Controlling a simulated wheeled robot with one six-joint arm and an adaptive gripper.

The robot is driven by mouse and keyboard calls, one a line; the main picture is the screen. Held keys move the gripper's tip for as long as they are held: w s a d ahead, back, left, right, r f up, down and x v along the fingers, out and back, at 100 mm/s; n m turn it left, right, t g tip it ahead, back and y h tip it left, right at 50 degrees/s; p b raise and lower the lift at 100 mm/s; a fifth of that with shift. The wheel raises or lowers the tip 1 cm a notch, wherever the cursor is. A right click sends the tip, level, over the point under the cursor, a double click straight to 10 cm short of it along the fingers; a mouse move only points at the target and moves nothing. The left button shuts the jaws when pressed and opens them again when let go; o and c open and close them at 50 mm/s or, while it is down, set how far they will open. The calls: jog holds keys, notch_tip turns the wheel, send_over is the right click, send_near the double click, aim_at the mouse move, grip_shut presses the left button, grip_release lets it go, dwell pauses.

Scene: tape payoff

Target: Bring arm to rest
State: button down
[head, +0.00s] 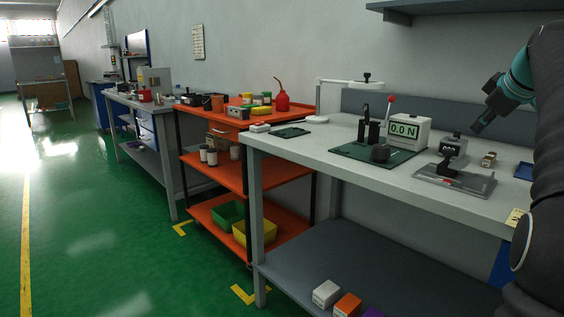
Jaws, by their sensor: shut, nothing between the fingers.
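My gripper (483,119) hangs at the right in the head view, tilted down to the left, above the white workbench (340,156). It is shut and empty, apart from everything on the bench. My dark arm runs down the right edge of the view and hides part of the bench's right end. Below the gripper stands a small grey device on a metal plate (464,184). A white force gauge box (403,131) reading 0.0 N stands to its left.
A green mat (352,151) with a dark stand lies mid-bench. A white lamp (322,95) rises behind it. A grey shelf (392,10) overhangs the top right. An orange cart (216,172) stands left of the bench. Green floor at the left is clear.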

jog(key=s+a+f, duration=0.1)
jog(key=a, duration=0.3)
jog(key=s+a+f+m, duration=0.1)
jog(key=s+a, duration=0.1)
jog(key=a, duration=0.2)
jog(key=s+a+f+m+g, duration=0.1)
jog(key=a+f, duration=0.1)
jog(key=a, duration=0.2)
jog(key=shift+s+a+f+y, duration=0.1)
jog(key=shift+s+a+y, duration=0.1)
jog(key=shift+y, duration=0.1)
jog(key=s+a+f+m+g, duration=0.1)
jog(key=s+a+f+m, duration=0.1)
jog(key=s+a+f, duration=0.7)
jog(key=s+a+f+m+g, duration=0.1)
jog(key=s+a+f+m, duration=0.1)
jog(key=s+a+f, duration=0.7)
jog(key=s+f, duration=0.6)
jog(key=f, duration=0.1)
jog(key=shift+s+a+f, duration=0.2)
jog(key=shift+s+a, duration=0.1)
jog(key=shift+a, duration=0.1)
jog(key=shift+d, duration=0.1)
